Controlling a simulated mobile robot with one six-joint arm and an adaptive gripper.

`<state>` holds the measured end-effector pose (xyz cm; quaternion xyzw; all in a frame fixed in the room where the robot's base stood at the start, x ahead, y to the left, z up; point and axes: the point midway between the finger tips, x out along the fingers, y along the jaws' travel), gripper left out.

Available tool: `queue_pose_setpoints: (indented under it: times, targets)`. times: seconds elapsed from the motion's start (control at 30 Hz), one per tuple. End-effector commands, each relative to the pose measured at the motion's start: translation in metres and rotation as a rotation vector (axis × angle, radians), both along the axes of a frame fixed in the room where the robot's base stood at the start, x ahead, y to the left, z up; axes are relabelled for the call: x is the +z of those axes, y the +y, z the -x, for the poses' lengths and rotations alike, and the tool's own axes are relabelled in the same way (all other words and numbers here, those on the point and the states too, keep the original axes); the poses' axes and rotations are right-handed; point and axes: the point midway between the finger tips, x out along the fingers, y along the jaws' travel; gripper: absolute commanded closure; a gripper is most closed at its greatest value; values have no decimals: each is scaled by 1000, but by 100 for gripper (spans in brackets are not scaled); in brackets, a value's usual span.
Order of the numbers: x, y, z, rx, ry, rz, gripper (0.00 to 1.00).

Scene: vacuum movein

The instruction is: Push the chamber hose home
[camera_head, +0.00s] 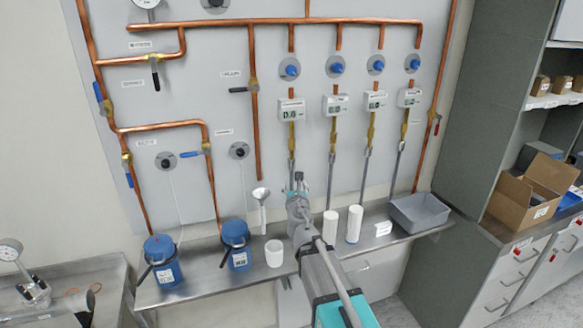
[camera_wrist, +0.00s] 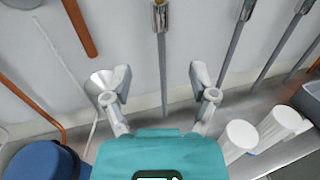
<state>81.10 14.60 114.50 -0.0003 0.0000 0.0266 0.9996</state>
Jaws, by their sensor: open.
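Several grey hoses hang from brass fittings under the white display units on the wall panel; their labels are too small to read, so I cannot tell which is the chamber hose. My gripper (camera_wrist: 160,80) is open and empty in the wrist view. One grey hose (camera_wrist: 161,65) passes down between the line of its two fingers, behind them, and its brass fitting (camera_wrist: 160,17) is at the top. I see no finger touching the hose. In the head view my gripper (camera_head: 298,186) is in front of the leftmost hose and hides its lower part.
On the metal shelf stand two blue-lidded containers (camera_head: 236,243), a white cup (camera_head: 274,253), white cylinders (camera_head: 331,223) and a grey bin (camera_head: 419,210). A funnel (camera_head: 261,196) is left of my gripper. Copper pipes (camera_head: 254,110) run over the panel.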

Motion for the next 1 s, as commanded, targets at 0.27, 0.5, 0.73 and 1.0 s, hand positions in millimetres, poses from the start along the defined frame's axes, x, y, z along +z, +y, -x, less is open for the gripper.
queue_pose_setpoints:
  times: [0.27,0.5,0.73,1.0]
  targets:
    - [0,2,-31,-1,0,-1,26]
    - [0,3,-65,-2,0,-1,26]
    - [0,5,-98,-1,0,-1,26]
    - [0,7,-122,0,0,-1,26]
